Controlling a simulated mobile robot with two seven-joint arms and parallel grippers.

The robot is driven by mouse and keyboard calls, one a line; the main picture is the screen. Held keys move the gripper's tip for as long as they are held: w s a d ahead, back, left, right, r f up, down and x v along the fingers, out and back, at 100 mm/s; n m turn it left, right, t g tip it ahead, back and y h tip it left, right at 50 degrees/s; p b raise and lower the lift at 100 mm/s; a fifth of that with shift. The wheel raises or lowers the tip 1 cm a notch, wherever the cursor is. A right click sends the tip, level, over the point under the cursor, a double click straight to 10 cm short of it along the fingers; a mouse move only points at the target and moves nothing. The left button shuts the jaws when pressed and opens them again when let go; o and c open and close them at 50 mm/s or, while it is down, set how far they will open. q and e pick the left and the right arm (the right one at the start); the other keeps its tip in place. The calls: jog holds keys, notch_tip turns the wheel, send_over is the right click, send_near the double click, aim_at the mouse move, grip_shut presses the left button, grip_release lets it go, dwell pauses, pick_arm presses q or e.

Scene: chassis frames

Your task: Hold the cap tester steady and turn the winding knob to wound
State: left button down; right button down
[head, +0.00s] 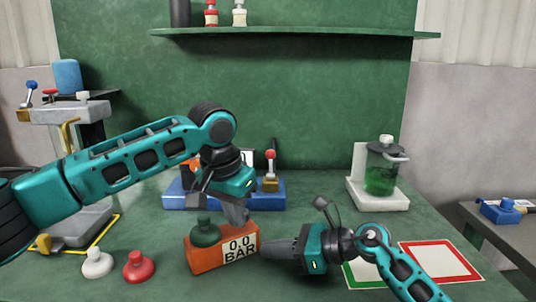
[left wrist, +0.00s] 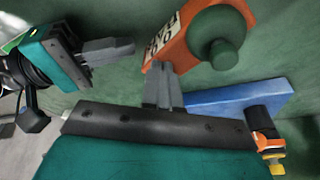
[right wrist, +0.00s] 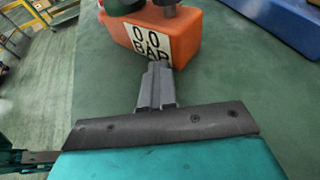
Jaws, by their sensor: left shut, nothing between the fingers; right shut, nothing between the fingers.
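An orange block (head: 205,260) with a white label reading "0.0 BAR" (head: 239,249) sits on the green bench; I take it as the cap tester. A dark green round knob (head: 206,232) stands on its top. The block (left wrist: 183,62) and knob (left wrist: 218,38) also show in the left wrist view. My left gripper (head: 238,214) is shut and empty, pointing down by the block's back right end. My right gripper (head: 266,250) is shut and empty, pointing left at the label end. In the right wrist view its fingertips (right wrist: 157,68) appear just before the label; contact is unclear.
A white knob (head: 97,262) and a red knob (head: 139,266) lie left of the block. Behind stands a blue base (head: 266,196) with a red-tipped lever (head: 270,158). A green-filled jar (head: 381,176) stands back right. Red-bordered (head: 440,261) and green-bordered mats lie right.

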pick_arm(q)
jog(key=shift+w, duration=0.4)
jog(key=shift+a, duration=0.1)
dwell(0.7)
jog(key=shift+w+a, duration=0.15)
jog(key=shift+a, duration=0.15)
jog(key=shift+w+a, duration=0.25)
dwell(0.3)
jog(key=shift+s+a, duration=0.1)
jog(key=shift+a, duration=0.05)
jog(key=shift+s+a, duration=0.1)
jog(key=w+v, duration=0.1)
jog(key=v, duration=0.5)
jog(key=shift+d, duration=0.3)
jog(key=shift+r, duration=0.1)
